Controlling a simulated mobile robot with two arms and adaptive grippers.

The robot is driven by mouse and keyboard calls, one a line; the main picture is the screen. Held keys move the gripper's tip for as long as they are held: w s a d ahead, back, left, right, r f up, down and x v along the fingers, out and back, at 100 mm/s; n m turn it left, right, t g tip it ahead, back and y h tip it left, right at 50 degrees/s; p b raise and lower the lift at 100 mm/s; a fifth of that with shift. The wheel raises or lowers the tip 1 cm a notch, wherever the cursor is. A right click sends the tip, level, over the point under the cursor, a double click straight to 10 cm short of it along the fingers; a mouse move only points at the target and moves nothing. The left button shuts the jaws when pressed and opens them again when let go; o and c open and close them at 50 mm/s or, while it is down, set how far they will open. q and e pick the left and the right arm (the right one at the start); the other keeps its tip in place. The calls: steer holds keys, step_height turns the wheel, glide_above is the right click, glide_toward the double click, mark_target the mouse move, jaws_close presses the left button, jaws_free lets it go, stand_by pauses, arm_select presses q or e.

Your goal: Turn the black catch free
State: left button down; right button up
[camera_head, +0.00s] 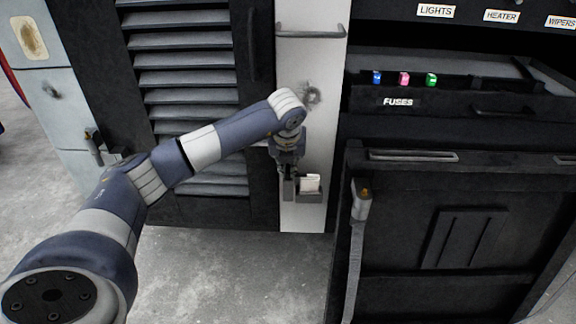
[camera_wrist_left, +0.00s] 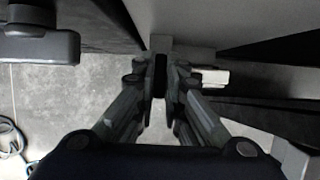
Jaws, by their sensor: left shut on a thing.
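My left gripper (camera_head: 289,190) is at the low part of the pale post (camera_head: 312,140) between the louvred door and the black cabinet. In the left wrist view its fingers (camera_wrist_left: 160,82) are closed on a narrow black piece (camera_wrist_left: 161,68), which appears to be the black catch. The catch stands upright between the fingertips. In the head view the gripper hides it. A small grey holder (camera_head: 310,197) with a white card (camera_head: 310,182) is just right of the fingers. My right gripper is not in view.
The black louvred door (camera_head: 125,75) is left of the post. At right are a fuse tray (camera_head: 450,101) with blue, pink and green fuses, and a black lower panel (camera_head: 470,190) with a strap-like lever (camera_head: 358,230) at its left edge. The grey floor (camera_head: 230,270) below is clear.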

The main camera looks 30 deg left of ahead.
arm_select(q)
steer(key=shift+a+m, duration=0.1)
steer(key=shift+m, duration=0.5)
steer(key=shift+a+m+t+h, duration=0.1)
steer(key=shift+m+t+h, duration=0.35)
steer(key=shift+m, duration=0.75)
steer(key=shift+m+h, duration=0.45)
steer(key=shift+m, duration=0.45)
steer(key=shift+r+m, duration=0.1)
steer(key=shift+m, duration=0.3)
steer(key=m+h, duration=0.1)
steer(key=m, duration=0.1)
steer(key=shift+a+m+h+p, duration=0.1)
steer(key=shift+m+h+p, duration=0.2)
steer(key=shift+m, duration=0.5)
steer(key=shift+m+g, duration=0.25)
steer(key=shift+m, duration=0.05)
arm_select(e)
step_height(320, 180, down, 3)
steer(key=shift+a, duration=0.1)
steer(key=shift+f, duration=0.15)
